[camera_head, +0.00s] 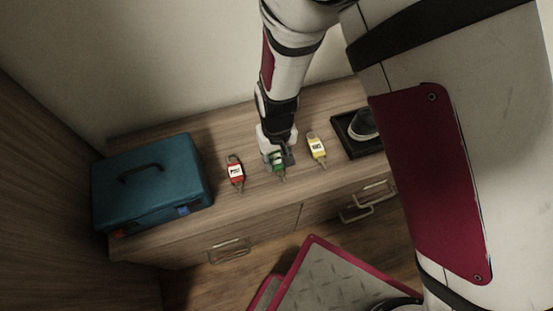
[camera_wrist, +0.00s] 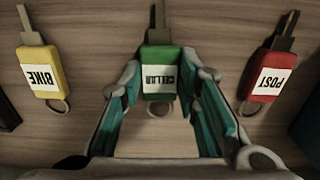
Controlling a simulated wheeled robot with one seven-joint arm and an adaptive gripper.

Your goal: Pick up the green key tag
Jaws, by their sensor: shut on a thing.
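The green key tag (camera_wrist: 159,72) has a white label reading "CELLAR" and a key at its far end. In the wrist view it sits between the two fingers of my gripper (camera_wrist: 160,85), which are shut on its sides. In the head view the green key tag (camera_head: 279,161) shows at the end of my gripper (camera_head: 279,158), at the cabinet top. I cannot tell whether it is resting on the wood or slightly raised. My gripper hides part of it in the head view.
A red "POST" tag (camera_head: 235,172) lies to the left and a yellow "BIKE" tag (camera_head: 317,149) to the right on the wooden cabinet top (camera_head: 215,137). A teal toolbox (camera_head: 150,182) stands at the left end. A black tray (camera_head: 345,144) holding a shoe is at the right.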

